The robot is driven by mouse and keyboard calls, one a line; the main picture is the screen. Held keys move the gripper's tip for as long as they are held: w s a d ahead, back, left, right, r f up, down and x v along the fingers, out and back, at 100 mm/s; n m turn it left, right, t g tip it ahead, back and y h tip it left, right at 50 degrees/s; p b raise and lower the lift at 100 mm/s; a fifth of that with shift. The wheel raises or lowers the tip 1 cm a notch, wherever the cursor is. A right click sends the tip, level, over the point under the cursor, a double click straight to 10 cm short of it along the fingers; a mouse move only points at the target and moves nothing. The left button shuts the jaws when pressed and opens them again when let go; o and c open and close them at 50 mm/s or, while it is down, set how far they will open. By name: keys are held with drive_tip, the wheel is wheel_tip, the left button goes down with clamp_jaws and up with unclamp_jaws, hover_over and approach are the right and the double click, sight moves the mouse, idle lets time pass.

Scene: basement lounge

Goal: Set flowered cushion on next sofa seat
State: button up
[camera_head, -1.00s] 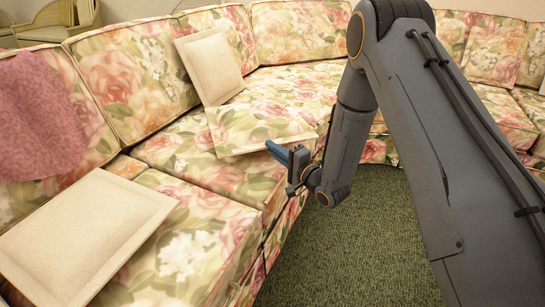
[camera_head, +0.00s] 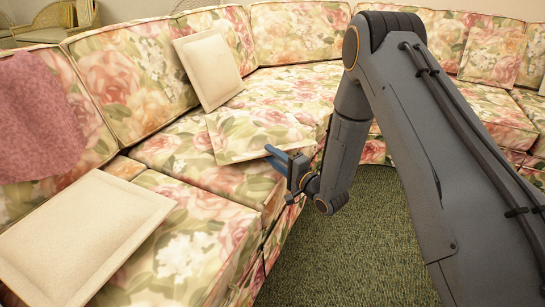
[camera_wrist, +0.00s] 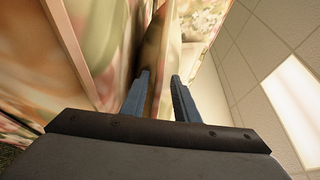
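The flowered cushion (camera_head: 250,132) lies on the sofa seat in the head view, with its front edge close to my gripper. It lies in front of a plain cream cushion. My gripper (camera_head: 277,158) is at the cushion's near right corner, with two blue fingers spread apart. Flowered fabric fills the left of that view; I cannot tell whether the fingers touch the cushion. The flowered sofa (camera_head: 205,175) curves around the room.
A cream cushion (camera_head: 208,68) leans on the backrest behind. Another cream cushion (camera_head: 85,235) lies on the near left seat. A pink throw (camera_head: 38,120) hangs over the left backrest. Green carpet (camera_head: 345,255) is clear in front of the sofa.

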drive_tip(key=p+v, duration=0.3)
drive_tip(key=v, duration=0.9)
wheel_tip(320, 180, up, 7)
drive_tip(key=s+a+n+g+h, duration=0.25)
drive_tip(key=n+g+h, duration=0.25)
drive_tip(key=n+h, duration=0.35)
drive_tip(key=s+d+r+n+g+h, duration=0.1)
drive_tip(key=s+r+n+g, duration=0.1)
drive_tip(key=s, duration=0.7)
drive_tip(key=s+d+r+n+g+h, duration=0.1)
drive_tip(key=s+r+n+g, duration=0.1)
drive_tip(key=s, duration=0.8)
drive_tip(key=s+d+r+n+g+h, duration=0.2)
drive_tip(key=s+r, duration=0.4)
drive_tip(key=s, duration=0.4)
drive_tip(key=shift+s+g, duration=0.25)
drive_tip(key=shift+g, duration=0.55)
